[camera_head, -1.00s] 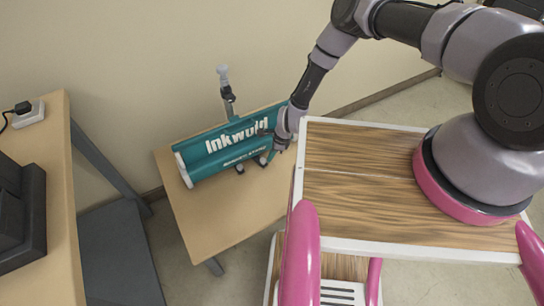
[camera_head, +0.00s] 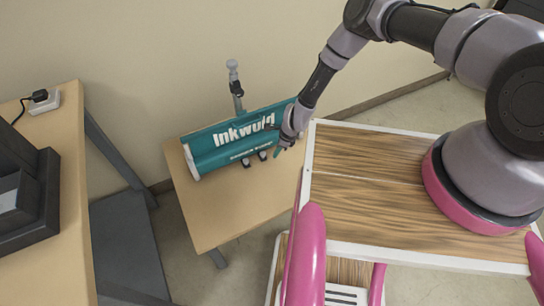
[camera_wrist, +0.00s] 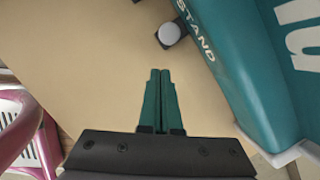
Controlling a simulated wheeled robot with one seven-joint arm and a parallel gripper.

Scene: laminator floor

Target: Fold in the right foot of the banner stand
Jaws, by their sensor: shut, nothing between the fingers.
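The teal banner stand (camera_head: 215,152) lies on a small wooden table, with white "Inkwold" lettering on its body. Two short dark feet with pale ends show at its front edge: the left foot (camera_head: 246,162) and the right foot (camera_head: 262,155). In the wrist view, a foot with a round white end (camera_wrist: 169,33) lies beside the "STAND" lettering, ahead of my fingers. My gripper (camera_head: 278,153) is just right of the right foot, near the stand's right end. Its teal fingers also show in the wrist view (camera_wrist: 160,75), shut and empty, apart from the foot.
The small table (camera_head: 215,215) has bare wood in front of the stand. A grey-tipped post (camera_head: 234,85) rises behind the stand, close to the wall. A desk (camera_head: 65,230) with a black device (camera_head: 40,200) and a white socket box (camera_head: 45,100) stands at left.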

